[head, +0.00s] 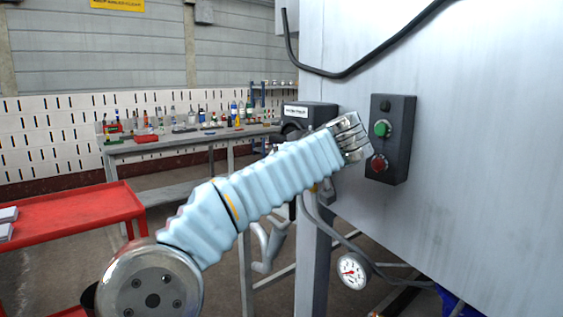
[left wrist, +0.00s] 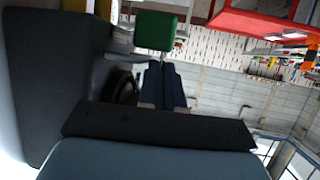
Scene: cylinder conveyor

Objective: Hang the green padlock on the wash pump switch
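A green padlock (left wrist: 155,31) shows in the left wrist view just beyond the fingertips of my left gripper (left wrist: 163,64). Its shackle is not clear; the dark fingers are close together there and appear closed on it. A dark grey box (left wrist: 50,75) with a black round part (left wrist: 121,85) is close beside the fingers. In the head view, a dark box with a white label (head: 308,110), likely the wash pump switch, stands just behind my left wrist. The label is too small to read. The padlock and fingertips cannot be made out in the head view. My right gripper is not in view.
A control box with green and red buttons (head: 391,155) is on the large grey cabinet (head: 480,130), close right of my wrist. A pressure gauge (head: 354,271) and hose are below. A red table (head: 100,207) is at left, a cluttered workbench (head: 180,139) behind.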

